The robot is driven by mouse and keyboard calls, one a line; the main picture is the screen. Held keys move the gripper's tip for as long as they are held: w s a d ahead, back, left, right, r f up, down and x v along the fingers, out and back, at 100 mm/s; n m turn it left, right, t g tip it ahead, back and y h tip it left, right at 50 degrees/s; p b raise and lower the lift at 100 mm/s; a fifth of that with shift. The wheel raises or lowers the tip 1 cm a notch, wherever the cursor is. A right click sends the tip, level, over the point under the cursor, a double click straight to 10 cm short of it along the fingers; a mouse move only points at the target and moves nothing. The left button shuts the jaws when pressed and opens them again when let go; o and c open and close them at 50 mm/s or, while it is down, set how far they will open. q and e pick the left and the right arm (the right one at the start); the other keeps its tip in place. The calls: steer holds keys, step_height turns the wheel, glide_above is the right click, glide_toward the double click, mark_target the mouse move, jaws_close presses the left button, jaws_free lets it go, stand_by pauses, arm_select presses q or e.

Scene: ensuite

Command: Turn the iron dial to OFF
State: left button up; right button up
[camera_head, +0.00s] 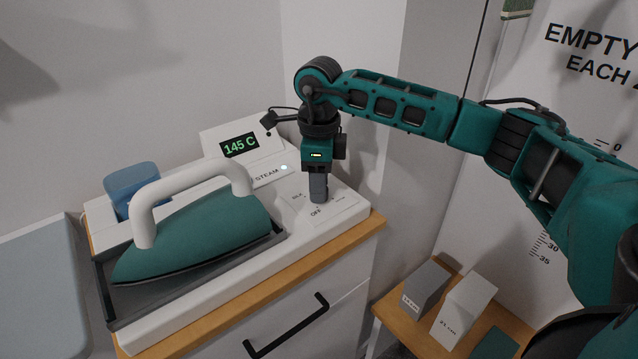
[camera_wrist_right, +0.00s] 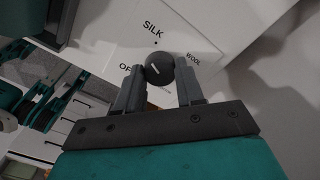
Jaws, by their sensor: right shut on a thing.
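The iron dial is a small dark round knob with a pale pointer line, in the right wrist view (camera_wrist_right: 160,69). The pointer line slants, and I cannot tell exactly which mark it meets. SILK is printed above it, WOOL to its right and OFF to its left. My right gripper (camera_head: 319,198) points down at the dial panel (camera_head: 341,209) and hides the dial in the head view. Its two fingers stand either side of the knob in the right wrist view (camera_wrist_right: 160,88), shut on it. The teal iron (camera_head: 195,238) rests on its station. My left gripper is not in view.
The station's display (camera_head: 240,146) reads 145 C, with a lit light beside STEAM. A blue tank (camera_head: 131,186) stands behind the iron. A drawer handle (camera_head: 288,326) is below. Grey and white boxes (camera_head: 465,309) stand on a lower wooden surface at right.

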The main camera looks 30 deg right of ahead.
steer(key=n, duration=0.3)
steer(key=shift+n+b, duration=0.3)
steer(key=shift+b, duration=0.05)
steer(key=n, duration=0.3)
steer(key=shift+n+b, duration=0.3)
steer(key=n, duration=0.4)
steer(key=shift+n+b, duration=0.4)
steer(key=shift+n, duration=0.9)
steer(key=o, duration=1)
steer(key=shift+o, duration=0.2)
step_height(320, 180, up, 13)
